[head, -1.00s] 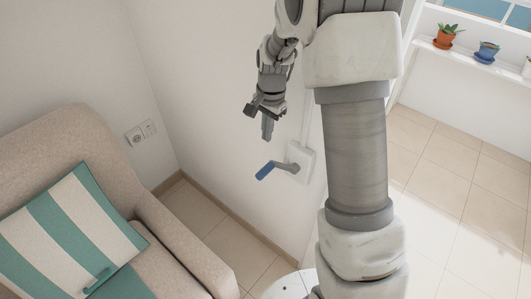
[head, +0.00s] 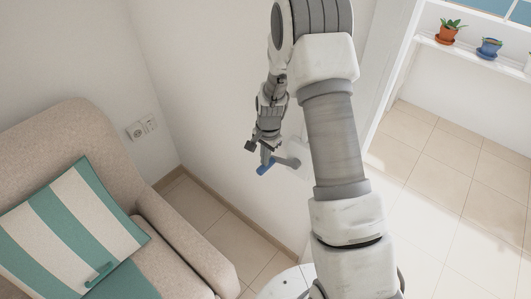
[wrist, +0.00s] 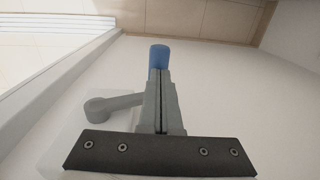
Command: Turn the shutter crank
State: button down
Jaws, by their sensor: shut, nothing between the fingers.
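The shutter crank has a blue handle (head: 266,168) and a grey arm (head: 288,161) on a pale wall plate (head: 302,160), which is partly hidden by my arm. My gripper (head: 266,156) points down at the handle, its fingertips overlapping it in the head view. In the wrist view my gripper (wrist: 160,75) has its fingers together, with the blue handle (wrist: 158,56) showing just past the tips. The crank's grey arm (wrist: 112,103) runs left from behind the fingers to a round hub. I cannot tell whether the fingertips touch the handle.
A beige armchair (head: 185,240) with a striped cushion (head: 60,225) stands at the left, near the wall with a socket (head: 135,131). A shelf with potted plants (head: 489,48) is at the upper right. Tiled floor (head: 450,190) is clear at the right.

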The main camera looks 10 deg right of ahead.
jog(key=shift+f+g+h, duration=0.3)
jog(key=shift+f+g, duration=0.1)
jog(key=shift+f, duration=0.1)
dwell(0.4)
jog(key=shift+f+g+h, duration=0.3)
jog(key=shift+f+g, duration=0.05)
jog(key=shift+g, duration=0.05)
notch_tip(320, 180, down, 2)
jog(key=shift+f+g+h+b, duration=0.1)
jog(key=shift+g+h+b, duration=0.6)
jog(key=shift+g+b, duration=0.25)
jog(key=shift+s+d+f+g+h+b, duration=0.1)
jog(key=shift+s+f+g+h+b, duration=0.1)
jog(key=shift+f+g+h+b, duration=0.3)
jog(key=shift+s+d+f+g+h+b, duration=0.15)
jog(key=shift+f+g+h+b, duration=0.15)
jog(key=shift+f+g+b, duration=0.35)
jog(key=shift+g+h, duration=0.6)
jog(key=shift+g, duration=0.3)
jog(key=shift+b+x, duration=2.05)
jog(key=shift+b, duration=0.35)
